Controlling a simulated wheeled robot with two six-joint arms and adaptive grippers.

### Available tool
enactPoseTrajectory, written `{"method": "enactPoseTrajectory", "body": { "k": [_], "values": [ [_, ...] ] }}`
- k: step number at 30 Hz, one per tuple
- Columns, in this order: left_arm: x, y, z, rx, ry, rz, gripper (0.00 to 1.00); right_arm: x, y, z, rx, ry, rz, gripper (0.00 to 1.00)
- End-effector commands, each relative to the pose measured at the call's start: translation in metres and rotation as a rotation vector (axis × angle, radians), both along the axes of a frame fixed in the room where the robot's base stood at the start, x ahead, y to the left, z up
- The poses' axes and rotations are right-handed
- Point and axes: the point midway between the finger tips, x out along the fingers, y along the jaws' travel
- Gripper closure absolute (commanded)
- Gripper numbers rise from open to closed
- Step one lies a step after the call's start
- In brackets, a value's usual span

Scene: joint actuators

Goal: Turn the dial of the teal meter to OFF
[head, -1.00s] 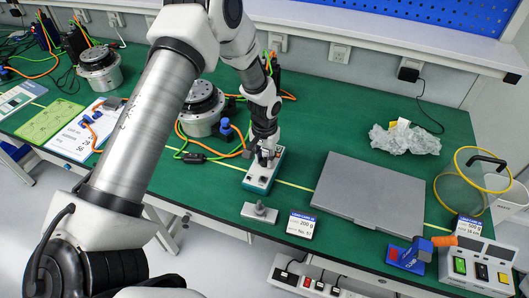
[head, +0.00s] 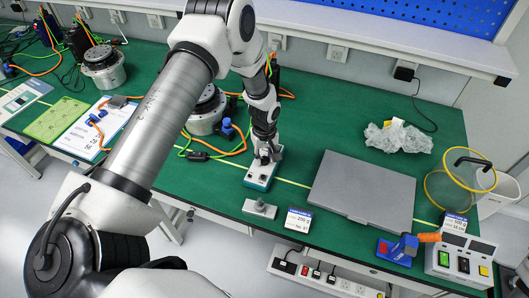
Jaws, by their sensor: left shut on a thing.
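The teal meter (head: 259,181) lies on the green bench near the middle of the head view, its lower face showing. My left gripper (head: 266,159) points down onto the meter's upper part and is shut on the dial there. The dial itself is hidden by the fingers, so I cannot read its setting. My right gripper is not in view.
Right of the meter lies a grey closed laptop-like slab (head: 362,189). In front are a small grey metal part (head: 259,208) and a label card (head: 298,220). Round actuators (head: 207,112) and orange cables are behind left.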

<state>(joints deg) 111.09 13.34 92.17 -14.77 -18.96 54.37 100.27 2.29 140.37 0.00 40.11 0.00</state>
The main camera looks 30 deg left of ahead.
Motion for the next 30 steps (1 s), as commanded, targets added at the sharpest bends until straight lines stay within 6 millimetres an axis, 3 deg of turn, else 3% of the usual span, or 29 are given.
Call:
{"method": "enactPoseTrajectory", "body": {
  "k": [21, 22, 23, 24, 30],
  "values": [
    [-0.0021, -0.0001, -0.0021, 0.000, 0.005, 0.084, 1.00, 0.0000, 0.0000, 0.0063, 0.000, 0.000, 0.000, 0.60],
    [-0.0021, -0.0001, -0.0021, 0.000, 0.005, 0.084, 0.60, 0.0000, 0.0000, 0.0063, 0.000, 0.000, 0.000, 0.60],
    [-0.0020, -0.0002, -0.0021, 0.000, 0.005, 0.084, 0.49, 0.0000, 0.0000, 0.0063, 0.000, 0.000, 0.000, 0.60],
    [-0.0018, -0.0001, -0.0019, 0.000, 0.005, 0.084, 0.44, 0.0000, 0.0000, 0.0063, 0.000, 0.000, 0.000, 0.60],
    [-0.0009, -0.0001, -0.0009, 0.000, 0.002, 0.083, 0.44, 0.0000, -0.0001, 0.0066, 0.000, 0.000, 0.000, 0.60]
  ]
}}
